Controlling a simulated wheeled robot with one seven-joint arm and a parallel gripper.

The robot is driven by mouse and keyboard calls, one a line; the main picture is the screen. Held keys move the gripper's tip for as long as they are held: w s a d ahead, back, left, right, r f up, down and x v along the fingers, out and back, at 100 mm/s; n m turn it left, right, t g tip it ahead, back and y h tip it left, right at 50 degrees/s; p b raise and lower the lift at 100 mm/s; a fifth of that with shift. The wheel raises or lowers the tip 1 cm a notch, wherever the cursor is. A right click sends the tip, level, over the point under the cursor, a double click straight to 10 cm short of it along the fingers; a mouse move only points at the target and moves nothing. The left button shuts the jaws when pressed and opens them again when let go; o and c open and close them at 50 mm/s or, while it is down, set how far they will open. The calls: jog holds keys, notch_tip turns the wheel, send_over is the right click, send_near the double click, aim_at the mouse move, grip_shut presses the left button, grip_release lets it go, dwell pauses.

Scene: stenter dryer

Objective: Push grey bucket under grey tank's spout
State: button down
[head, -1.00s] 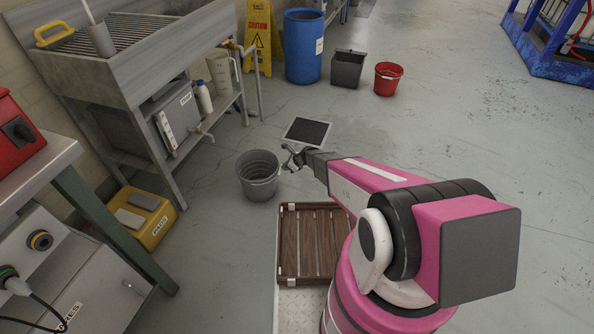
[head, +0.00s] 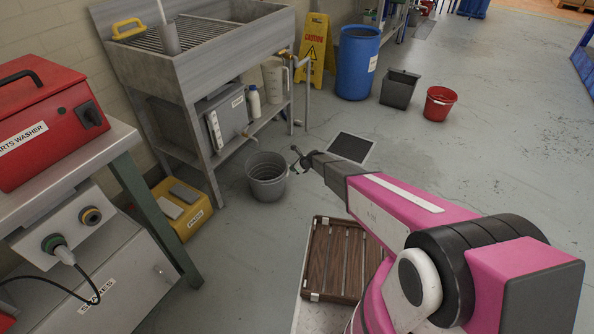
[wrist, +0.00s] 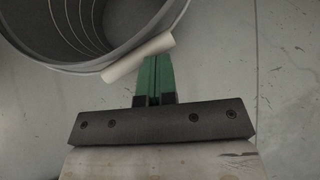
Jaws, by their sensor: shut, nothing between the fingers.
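The grey bucket (head: 267,180) stands upright on the floor in the head view, in front of the sink stand and right of the grey tank (head: 229,112). The tank sits on the stand's lower shelf, and its small spout (head: 250,138) points out toward the bucket's far side. The bucket is a little in front of the spout; I cannot tell exactly how far. My gripper (head: 299,158) is just right of the bucket's rim. In the wrist view its green fingers (wrist: 154,75) are shut and empty, close to the bucket's wall (wrist: 125,55) and a pale handle grip (wrist: 138,57).
A dark floor mat (head: 352,147) lies right of my gripper. A yellow box (head: 186,210) is left of the bucket by the stand's leg. A blue barrel (head: 357,62), dark bin (head: 399,89) and red bucket (head: 438,104) stand behind. The floor to the right is open.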

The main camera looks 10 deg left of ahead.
jog(key=d+f+v, duration=0.1)
jog(key=f+v, duration=0.1)
jog(key=v, duration=1.1)
jog(key=shift+s+d, duration=0.3)
jog(key=shift+d, duration=0.05)
